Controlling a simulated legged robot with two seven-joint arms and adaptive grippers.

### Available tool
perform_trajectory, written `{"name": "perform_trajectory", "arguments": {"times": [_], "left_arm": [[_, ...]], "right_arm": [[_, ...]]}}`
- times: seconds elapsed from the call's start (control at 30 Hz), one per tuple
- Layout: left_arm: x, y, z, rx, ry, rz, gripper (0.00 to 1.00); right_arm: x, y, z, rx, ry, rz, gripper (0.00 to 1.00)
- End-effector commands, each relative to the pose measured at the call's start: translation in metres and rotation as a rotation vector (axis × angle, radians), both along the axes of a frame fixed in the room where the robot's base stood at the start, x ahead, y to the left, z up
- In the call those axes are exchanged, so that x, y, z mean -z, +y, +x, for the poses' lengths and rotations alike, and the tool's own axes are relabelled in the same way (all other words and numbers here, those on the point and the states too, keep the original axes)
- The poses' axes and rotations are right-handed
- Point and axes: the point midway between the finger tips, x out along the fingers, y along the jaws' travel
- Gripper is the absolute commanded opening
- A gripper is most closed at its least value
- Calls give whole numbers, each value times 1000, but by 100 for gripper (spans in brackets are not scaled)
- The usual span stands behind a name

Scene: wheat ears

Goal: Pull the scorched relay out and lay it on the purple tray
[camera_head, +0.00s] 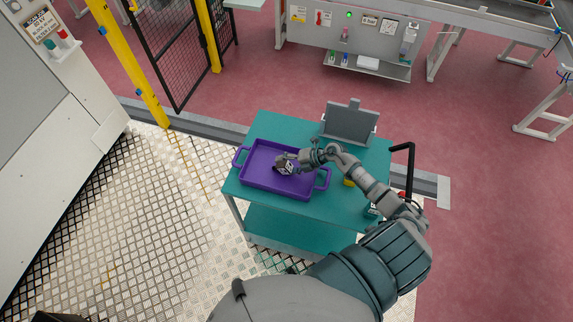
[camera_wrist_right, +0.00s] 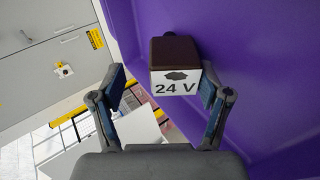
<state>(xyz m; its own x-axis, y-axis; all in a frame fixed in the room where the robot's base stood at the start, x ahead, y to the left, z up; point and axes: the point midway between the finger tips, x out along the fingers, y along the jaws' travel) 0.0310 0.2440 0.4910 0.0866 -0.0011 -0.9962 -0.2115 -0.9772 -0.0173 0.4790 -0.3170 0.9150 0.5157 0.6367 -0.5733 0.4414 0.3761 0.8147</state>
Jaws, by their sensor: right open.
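The scorched relay (camera_wrist_right: 175,66) is a small block with a dark brown end and a white face bearing a black smudge and "24 V". It is in the purple tray (camera_wrist_right: 255,50), against its purple surface. In the head view the relay (camera_head: 286,169) shows inside the tray (camera_head: 262,183), right of its middle. My right gripper (camera_wrist_right: 165,85) is open, with its fingers on either side of the relay; the right finger is close to it. In the head view this gripper (camera_head: 284,161) is over the tray. My left gripper is not in view.
The tray is on a teal cart (camera_head: 338,211) with a black handle (camera_head: 402,150). A grey upright panel (camera_head: 349,124) stands at its back, and a yellow item (camera_head: 349,182) is partly behind my right arm. A grey cabinet (camera_head: 45,100) stands at left. Metal plate floor is clear beside the cart.

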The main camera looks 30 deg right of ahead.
Motion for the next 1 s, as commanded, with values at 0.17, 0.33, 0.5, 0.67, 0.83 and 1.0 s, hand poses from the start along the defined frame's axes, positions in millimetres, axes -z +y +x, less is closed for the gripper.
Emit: {"name": "perform_trajectory", "arguments": {"times": [0.17,0.33,0.5,0.67,0.83,1.0], "left_arm": [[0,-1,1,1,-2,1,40],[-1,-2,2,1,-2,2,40],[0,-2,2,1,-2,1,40],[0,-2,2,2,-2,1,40],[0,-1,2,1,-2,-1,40],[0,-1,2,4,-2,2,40]], "right_arm": [[-15,-22,-15,1,1,-4,76],[-36,-49,-35,0,2,-1,76],[-53,-69,-51,1,4,2,76],[-62,-79,-58,1,2,4,76],[-65,-79,-59,0,1,3,76],[-65,-79,-59,1,0,3,76]]}}
